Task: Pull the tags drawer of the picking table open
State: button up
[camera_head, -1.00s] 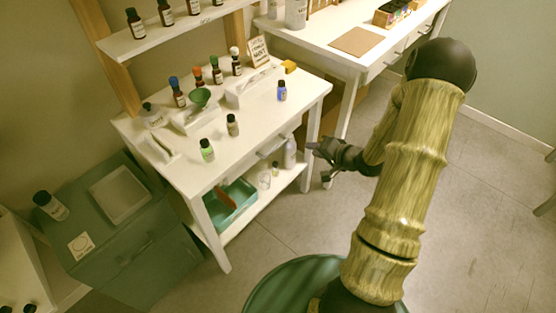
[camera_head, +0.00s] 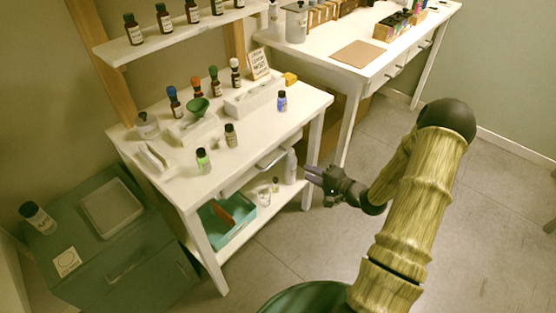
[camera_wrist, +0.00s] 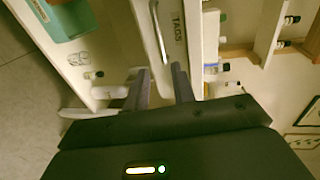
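The picking table (camera_head: 262,134) is white, with a drawer under its top. The drawer front (camera_wrist: 178,45) carries the word TAGS in the wrist view and looks shut. Its pale metal bar handle (camera_wrist: 158,32) also shows in the head view (camera_head: 273,158). My gripper (camera_wrist: 161,76) is open and empty, its two fingers apart and pointing at the drawer front. The handle is ahead of the gap between the fingers, not between them. In the head view my gripper (camera_head: 309,174) is to the right of the handle, off the table's front side.
A teal bin (camera_head: 228,222) and a white bottle (camera_head: 290,166) are on the lower shelf. A green cabinet (camera_head: 125,262) stands left, another white table (camera_head: 388,58) behind. Floor at right is clear.

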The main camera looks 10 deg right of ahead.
aim_at(277, 159)
jog(key=b+x, duration=0.1)
jog(key=x, duration=1.3)
jog(key=shift+w+a+f, duration=0.1)
jog(key=shift+w+a, duration=0.15)
jog(key=shift+w, duration=0.05)
jog(key=shift+d, duration=0.1)
jog(key=shift+s+d, duration=0.1)
jog(key=shift+a, duration=0.2)
grip_shut()
